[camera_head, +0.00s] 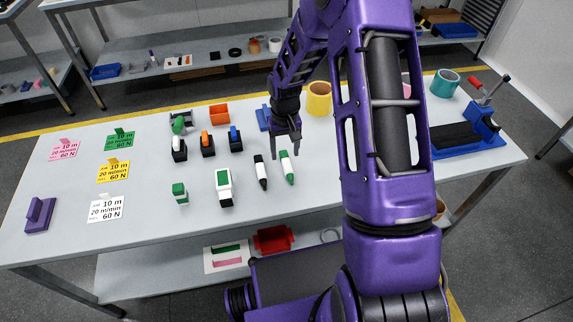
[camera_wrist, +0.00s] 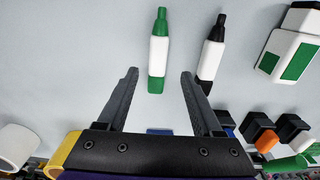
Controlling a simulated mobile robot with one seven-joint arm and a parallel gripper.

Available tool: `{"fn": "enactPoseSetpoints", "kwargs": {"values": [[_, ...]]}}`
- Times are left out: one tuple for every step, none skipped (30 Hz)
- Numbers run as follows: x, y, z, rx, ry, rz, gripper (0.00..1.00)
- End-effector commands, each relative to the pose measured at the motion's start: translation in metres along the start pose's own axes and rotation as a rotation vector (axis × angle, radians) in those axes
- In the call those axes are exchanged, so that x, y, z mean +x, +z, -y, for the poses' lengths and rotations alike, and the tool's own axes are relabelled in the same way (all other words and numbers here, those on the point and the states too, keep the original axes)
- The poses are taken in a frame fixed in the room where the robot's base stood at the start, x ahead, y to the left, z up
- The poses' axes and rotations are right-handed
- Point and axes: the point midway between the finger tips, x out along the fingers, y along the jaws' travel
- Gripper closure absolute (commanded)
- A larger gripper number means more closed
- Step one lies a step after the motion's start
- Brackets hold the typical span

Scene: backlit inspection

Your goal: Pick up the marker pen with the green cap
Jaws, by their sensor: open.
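The marker pen with the green cap (camera_head: 287,168) lies on the light grey table, white in its middle and green at both ends. In the wrist view the green-capped pen (camera_wrist: 158,50) lies ahead of my fingertips, in line with the gap between them. A similar pen with black ends (camera_head: 260,172) lies just to its left in the head view, and to its right in the wrist view (camera_wrist: 211,50). My gripper (camera_head: 287,150) is open and empty, near the far end of the green pen. It also shows in the wrist view (camera_wrist: 160,74).
A white and green block (camera_head: 224,188) lies left of the pens. Behind it stand several black pieces with coloured parts, one orange (camera_head: 207,144). A yellow mug (camera_head: 319,99) stands behind my gripper. The table in front of the pens is clear.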

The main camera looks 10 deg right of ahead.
Motion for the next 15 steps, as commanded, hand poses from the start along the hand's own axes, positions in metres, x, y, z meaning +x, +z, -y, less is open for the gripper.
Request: {"fn": "enactPoseSetpoints", "kwargs": {"values": [[0.01,0.002,-0.002,0.001,-0.001,0.004,0.32],[0.015,0.002,-0.003,0.001,0.0,0.004,0.32],[0.021,0.003,-0.004,0.001,0.0,0.005,0.32],[0.025,0.003,-0.004,0.001,-0.001,0.004,0.32],[0.03,0.003,-0.004,0.0,-0.001,0.003,0.32],[0.035,0.003,-0.004,0.0,0.0,0.004,0.32],[0.037,0.003,-0.004,-0.001,0.0,0.004,0.32],[0.04,0.003,-0.004,-0.001,0.0,0.003,0.32],[0.042,0.002,-0.004,-0.001,0.0,0.001,0.32],[0.042,0.002,-0.004,0.0,0.0,0.0,0.32],[0.043,0.002,-0.004,0.0,0.0,0.0,0.32],[0.043,0.002,-0.004,0.0,0.0,0.0,0.32],[0.043,0.002,-0.004,0.0,0.0,0.0,0.32],[0.043,0.002,-0.004,0.0,0.0,0.0,0.32],[0.043,0.002,-0.004,0.0,0.0,0.0,0.32]]}}
